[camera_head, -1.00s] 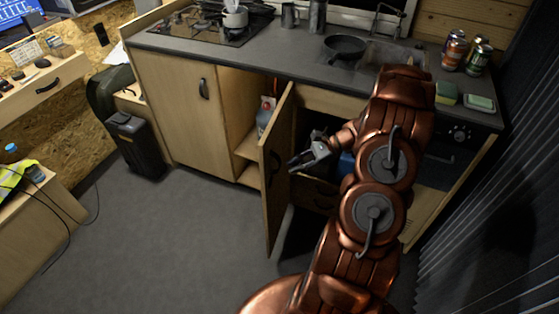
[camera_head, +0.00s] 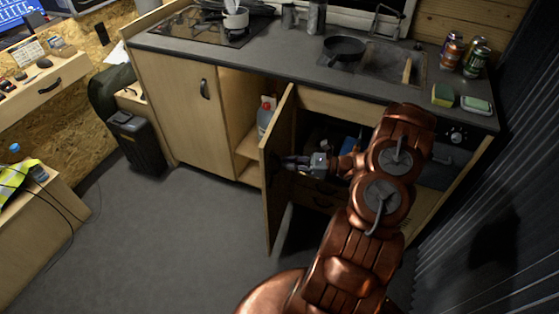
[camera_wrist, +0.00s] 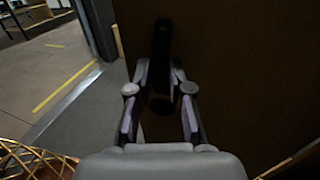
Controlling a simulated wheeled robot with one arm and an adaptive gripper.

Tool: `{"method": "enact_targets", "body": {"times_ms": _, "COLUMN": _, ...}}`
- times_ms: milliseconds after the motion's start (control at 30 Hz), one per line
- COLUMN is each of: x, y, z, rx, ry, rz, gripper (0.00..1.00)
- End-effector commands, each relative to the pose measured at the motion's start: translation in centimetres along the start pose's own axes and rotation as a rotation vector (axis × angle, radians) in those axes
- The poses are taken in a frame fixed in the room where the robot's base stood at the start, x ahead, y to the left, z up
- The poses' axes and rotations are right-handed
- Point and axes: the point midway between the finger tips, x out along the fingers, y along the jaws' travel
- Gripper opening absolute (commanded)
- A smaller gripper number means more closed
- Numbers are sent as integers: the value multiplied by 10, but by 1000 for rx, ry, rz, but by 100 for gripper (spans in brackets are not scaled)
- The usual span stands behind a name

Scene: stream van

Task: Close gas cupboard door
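The wooden cupboard door (camera_head: 279,200) stands open, jutting out from the counter front. The face with its dark handle is turned right, towards my arm. My gripper (camera_head: 287,162) is at this face, near the free edge, and hides the handle in the head view. In the wrist view, the dark bar handle (camera_wrist: 161,50) lies in line with the gap between the fingers of my gripper (camera_wrist: 160,72). The fingers are apart, one on each side of the bar. Whether they touch it is unclear. The open cupboard (camera_head: 247,148) shows shelves left of the door.
A bottle (camera_head: 265,118) stands on a shelf in the open cupboard. A closed door (camera_head: 175,110) is on its left. Right of the open door is a dark recess with drawers (camera_head: 318,190), partly behind my arm. The grey floor (camera_head: 185,240) left of the door is clear.

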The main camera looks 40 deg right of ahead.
Motion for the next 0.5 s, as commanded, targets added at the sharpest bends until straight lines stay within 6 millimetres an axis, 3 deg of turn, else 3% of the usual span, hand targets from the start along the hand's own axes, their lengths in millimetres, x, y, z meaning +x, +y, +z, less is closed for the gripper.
{"method": "enact_targets", "body": {"times_ms": 200, "x": 25, "y": 1, "z": 2, "rx": 2, "ry": -1, "rz": 2, "gripper": 20}}
{"method": "enact_targets", "body": {"times_ms": 500, "x": 33, "y": 1, "z": 0, "rx": 0, "ry": -1, "rz": 1, "gripper": 20}}
